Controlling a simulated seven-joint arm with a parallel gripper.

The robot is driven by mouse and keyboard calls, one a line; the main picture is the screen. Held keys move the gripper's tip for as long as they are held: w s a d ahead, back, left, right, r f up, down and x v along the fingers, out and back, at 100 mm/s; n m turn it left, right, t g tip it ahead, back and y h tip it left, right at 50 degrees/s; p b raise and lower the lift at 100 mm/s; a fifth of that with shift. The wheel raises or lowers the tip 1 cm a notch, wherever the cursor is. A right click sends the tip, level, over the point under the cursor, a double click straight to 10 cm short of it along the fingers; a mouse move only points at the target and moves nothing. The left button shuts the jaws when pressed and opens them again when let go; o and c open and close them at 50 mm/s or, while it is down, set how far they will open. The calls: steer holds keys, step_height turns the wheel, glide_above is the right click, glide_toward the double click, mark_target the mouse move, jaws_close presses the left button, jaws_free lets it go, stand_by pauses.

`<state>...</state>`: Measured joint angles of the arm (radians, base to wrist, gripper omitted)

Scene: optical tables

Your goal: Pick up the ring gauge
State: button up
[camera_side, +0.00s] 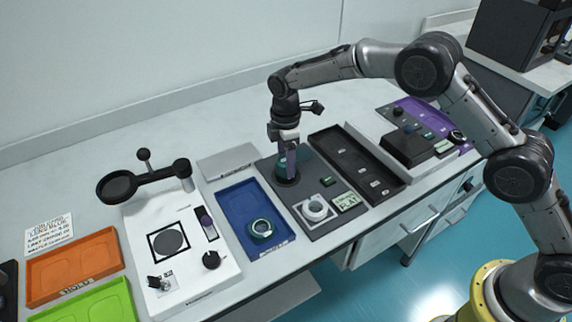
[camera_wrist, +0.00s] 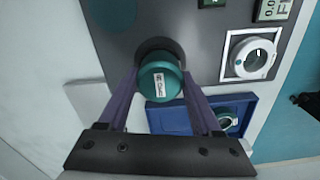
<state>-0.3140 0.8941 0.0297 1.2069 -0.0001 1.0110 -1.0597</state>
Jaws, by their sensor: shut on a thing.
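My gripper (camera_side: 287,174) points down over the dark grey board (camera_side: 268,160), with its purple fingers closed on the sides of a teal round piece (camera_wrist: 158,86). The piece has a white label on its end, and a little of its teal (camera_side: 280,164) shows behind the fingers in the side view. A dark round seat (camera_wrist: 152,45) lies right by it; I cannot tell whether they touch. A ring with a teal band (camera_side: 261,228) lies in the blue tray (camera_side: 233,205). A white ring (camera_side: 315,210) sits on a square fixture on the board. I cannot tell which is the ring gauge.
A black tray (camera_side: 333,145) with small pieces is right of the board. A white stand with a magnifier arm (camera_side: 145,184) is at the left, beside orange (camera_side: 75,262) and green (camera_side: 90,303) trays. A grey plate (camera_side: 227,158) lies behind the blue tray.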

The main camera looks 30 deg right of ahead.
steer(key=shift+r, duration=0.1)
jaws_close()
